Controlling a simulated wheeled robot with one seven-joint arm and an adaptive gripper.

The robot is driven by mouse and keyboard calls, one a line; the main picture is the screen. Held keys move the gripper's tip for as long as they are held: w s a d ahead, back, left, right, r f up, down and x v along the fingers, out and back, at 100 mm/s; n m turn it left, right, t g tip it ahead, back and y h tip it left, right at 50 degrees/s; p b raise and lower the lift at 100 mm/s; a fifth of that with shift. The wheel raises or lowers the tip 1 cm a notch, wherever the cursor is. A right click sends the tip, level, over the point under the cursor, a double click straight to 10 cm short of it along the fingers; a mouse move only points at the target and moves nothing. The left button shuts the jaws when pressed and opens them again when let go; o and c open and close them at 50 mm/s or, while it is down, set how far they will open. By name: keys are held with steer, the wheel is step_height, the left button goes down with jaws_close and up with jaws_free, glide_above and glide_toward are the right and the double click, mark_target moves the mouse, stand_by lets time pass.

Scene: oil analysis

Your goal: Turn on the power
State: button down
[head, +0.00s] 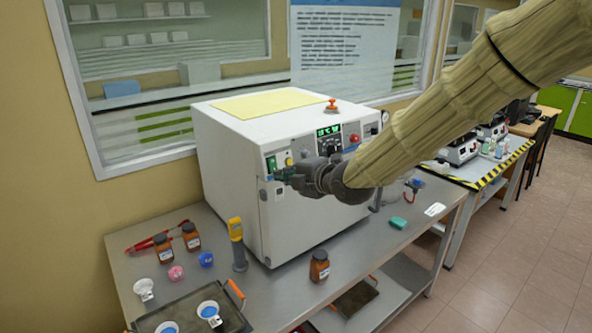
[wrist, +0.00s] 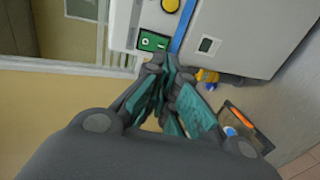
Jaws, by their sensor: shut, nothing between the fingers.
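A white box-shaped machine (head: 235,185) stands on a metal table against the wall. Its upper front panel has a lit green display, a dial, a red button (head: 354,138) and a green switch (head: 271,164) at the left end. My gripper (head: 280,175) is shut and empty at the panel's left end, just below the green switch. In the wrist view the fingertips (wrist: 166,62) are close to the green switch (wrist: 152,41), which has white marks. I cannot tell whether they touch it. A yellow round button (wrist: 171,5) is beside the switch.
The metal table (head: 290,308) holds brown bottles (head: 320,266), a yellow handheld device (head: 237,245), small dishes and a dark tray in front of the machine. A window is behind. My arm crosses the right of the machine's front.

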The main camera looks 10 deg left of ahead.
mark_target(273, 165)
steer(key=shift+p+x, duration=1.15)
steer(key=shift+x, duration=1.45)
